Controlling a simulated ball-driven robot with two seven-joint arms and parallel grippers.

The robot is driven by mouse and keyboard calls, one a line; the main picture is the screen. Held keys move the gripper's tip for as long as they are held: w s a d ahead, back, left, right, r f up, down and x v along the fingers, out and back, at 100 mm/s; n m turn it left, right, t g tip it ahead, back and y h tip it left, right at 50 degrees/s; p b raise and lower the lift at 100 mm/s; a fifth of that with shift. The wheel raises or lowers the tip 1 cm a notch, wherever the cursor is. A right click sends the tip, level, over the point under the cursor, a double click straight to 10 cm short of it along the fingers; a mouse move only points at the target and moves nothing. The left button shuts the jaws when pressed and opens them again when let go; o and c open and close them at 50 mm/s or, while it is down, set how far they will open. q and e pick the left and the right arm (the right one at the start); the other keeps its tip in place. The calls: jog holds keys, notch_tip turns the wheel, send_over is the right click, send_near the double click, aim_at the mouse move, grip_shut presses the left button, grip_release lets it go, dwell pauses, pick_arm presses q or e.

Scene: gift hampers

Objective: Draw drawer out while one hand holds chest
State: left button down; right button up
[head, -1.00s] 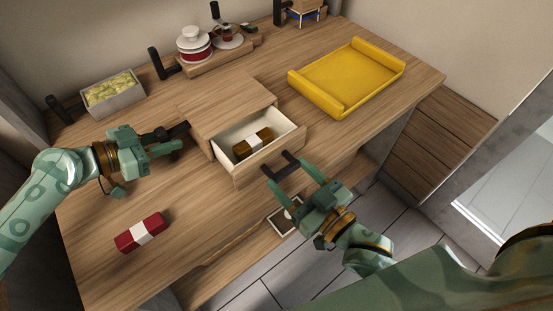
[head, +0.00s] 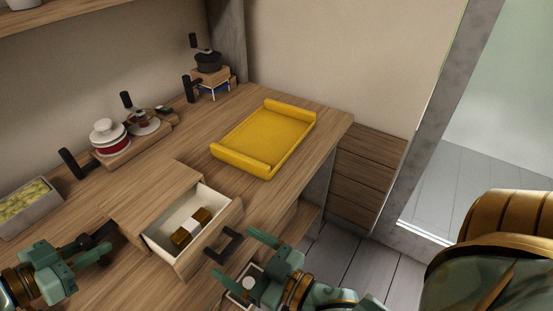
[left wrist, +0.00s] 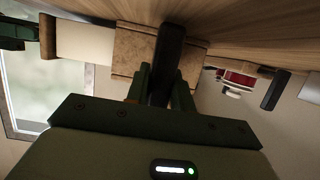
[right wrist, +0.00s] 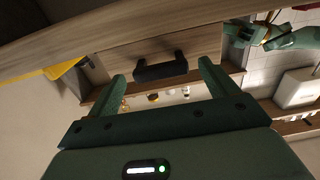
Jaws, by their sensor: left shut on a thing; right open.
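The wooden chest (head: 150,195) stands on the desk with its drawer (head: 180,266) pulled partly out. A brown bar with a white band (head: 190,228) lies in the drawer. My left gripper (head: 103,248) is shut on the black handle at the chest's left side; this handle (left wrist: 168,60) stands between the fingers in the left wrist view. My right gripper (head: 252,262) is open and empty, in front of the drawer's black handle (head: 222,246) and apart from it. In the right wrist view that handle (right wrist: 160,67) shows beyond the spread fingers.
A yellow tray (head: 268,138) lies on the desk, right of the chest. Behind are a board (head: 140,145) with red-and-white crockery, a grey box with yellow-green filling (head: 25,205) and a small stand (head: 212,78). The floor is open beyond the desk's right edge.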

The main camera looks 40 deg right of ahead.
jog(key=v, duration=1.1)
jog(key=shift+s+d, duration=0.15)
jog(key=shift+s, duration=0.1)
pick_arm(q)
jog(key=c, duration=1.1)
grip_release()
jog(key=shift+a, duration=0.1)
